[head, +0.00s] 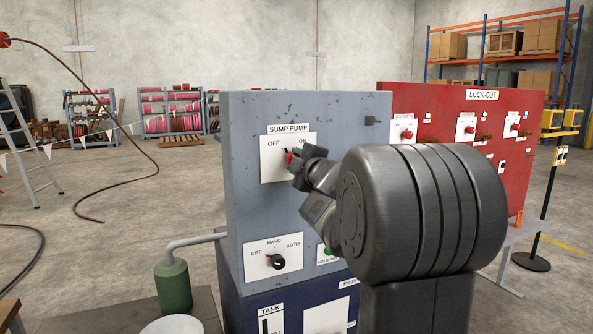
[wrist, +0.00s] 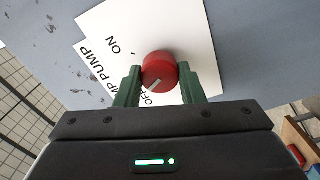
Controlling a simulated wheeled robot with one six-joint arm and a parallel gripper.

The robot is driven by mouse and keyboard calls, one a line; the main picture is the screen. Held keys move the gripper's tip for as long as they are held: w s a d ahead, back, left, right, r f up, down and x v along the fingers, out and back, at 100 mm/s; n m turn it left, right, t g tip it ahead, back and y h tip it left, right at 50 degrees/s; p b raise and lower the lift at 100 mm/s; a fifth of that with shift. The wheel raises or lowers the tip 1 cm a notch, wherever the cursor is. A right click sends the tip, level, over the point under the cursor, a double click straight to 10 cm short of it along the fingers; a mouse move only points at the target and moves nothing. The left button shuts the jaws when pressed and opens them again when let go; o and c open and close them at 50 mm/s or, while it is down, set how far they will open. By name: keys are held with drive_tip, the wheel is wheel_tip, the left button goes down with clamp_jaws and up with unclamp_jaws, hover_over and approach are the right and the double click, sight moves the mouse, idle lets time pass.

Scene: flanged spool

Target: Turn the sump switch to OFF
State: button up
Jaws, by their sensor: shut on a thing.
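The sump switch is a red knob (wrist: 158,70) on a white SUMP PUMP plate (wrist: 190,30), with OFF and ON printed on it. In the wrist view its white mark points down-left, toward the OFF print, which is partly hidden by my gripper. In the head view the knob (head: 289,157) is mostly covered by my gripper (head: 296,158). My gripper's green fingers (wrist: 159,69) lie on both sides of the knob, shut on it. The plate (head: 273,172) is on the upper part of the grey panel (head: 245,115).
Below is a HAND/OFF/AUTO selector (head: 278,262) with a black knob, and a green button (head: 328,251) beside it. A red LOCK-OUT board (head: 440,105) with several red knobs stands behind to the right. A green cylinder (head: 173,287) with a pipe is at the left.

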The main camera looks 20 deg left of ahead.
drive_tip(key=shift+f+n+b, duration=0.1)
drive_tip(key=shift+n+b, duration=0.5)
drive_tip(key=shift+n, duration=0.7)
drive_tip(key=o, duration=1)
drive_tip(key=v, duration=1.4)
drive_tip(key=shift+a, duration=0.1)
